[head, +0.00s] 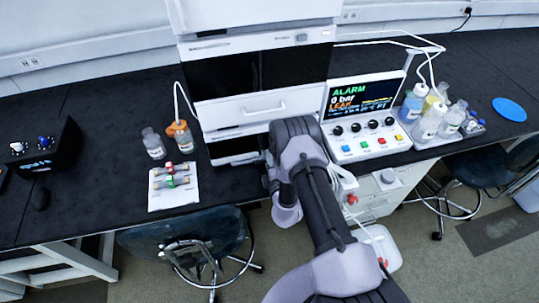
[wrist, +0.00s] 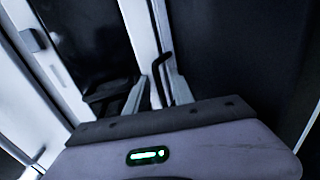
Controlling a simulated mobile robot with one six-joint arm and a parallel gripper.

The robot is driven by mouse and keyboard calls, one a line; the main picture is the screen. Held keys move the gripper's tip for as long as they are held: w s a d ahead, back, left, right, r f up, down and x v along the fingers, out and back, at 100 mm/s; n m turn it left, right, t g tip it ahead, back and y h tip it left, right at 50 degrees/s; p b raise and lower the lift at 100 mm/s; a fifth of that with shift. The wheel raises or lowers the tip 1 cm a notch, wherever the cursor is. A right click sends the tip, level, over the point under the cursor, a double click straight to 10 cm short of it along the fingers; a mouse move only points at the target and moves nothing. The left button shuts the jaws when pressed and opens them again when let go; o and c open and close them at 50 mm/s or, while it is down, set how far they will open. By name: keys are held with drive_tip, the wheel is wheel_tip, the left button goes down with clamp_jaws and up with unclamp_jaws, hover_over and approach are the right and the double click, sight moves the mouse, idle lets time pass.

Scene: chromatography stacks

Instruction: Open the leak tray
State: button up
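The white chromatography stack (head: 262,75) stands upright on the black bench in the middle of the head view. A white drawer front with a bar handle (head: 264,108) is on its lower half. Below it are a dark slot (head: 232,147) and a low white strip at the base; I cannot tell for sure which part is the leak tray. My arm reaches to the base of the stack and covers its lower right. In the wrist view my gripper (wrist: 140,95) is close to white and dark panels. Its fingertips are dim and partly hidden, so their opening is unclear.
A control panel (head: 362,112) reads ALARM, 0 bar and LEAK. Bottles stand in a tray (head: 431,140) at right. Two bottles and a white mat with vials (head: 172,200) are at left.

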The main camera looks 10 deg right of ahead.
drive_tip(key=shift+a, duration=0.1)
clamp_jaws()
idle(1.3)
